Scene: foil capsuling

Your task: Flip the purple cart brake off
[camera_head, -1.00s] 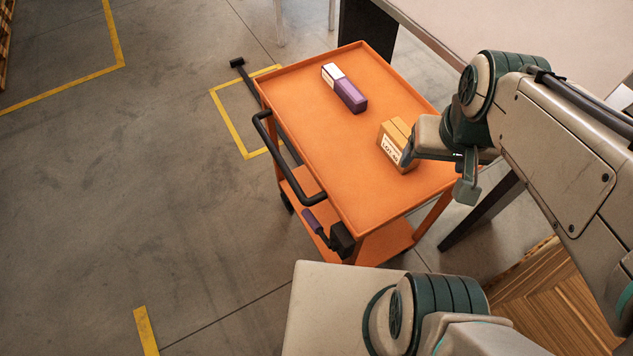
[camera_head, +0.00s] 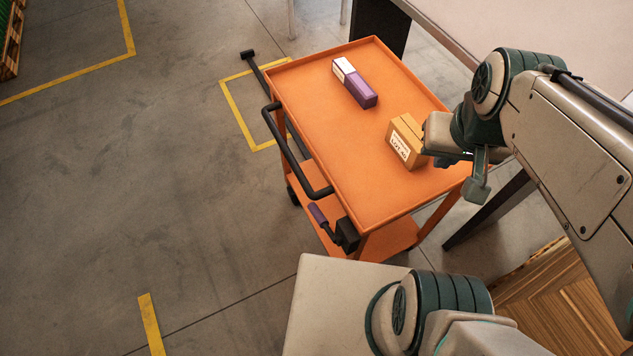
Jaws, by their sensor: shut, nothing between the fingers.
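The brake lever (camera_head: 318,214) has a purple grip and slants up and to the left from a black block (camera_head: 347,235) at the near corner of the orange cart (camera_head: 340,160). My gripper (camera_head: 436,155) is shut and empty over the right part of the cart top. It is close beside a cardboard box with a label, partly hidden by my own wrist; I cannot tell if it touches the box. The gripper is well up and to the right of the lever, apart from it.
The cardboard box (camera_head: 398,148) and a purple-and-white box (camera_head: 360,88) lie on the cart top. A black push handle (camera_head: 285,150) runs along the cart's left side. A table (camera_head: 560,30) stands behind. The floor left of the cart is clear.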

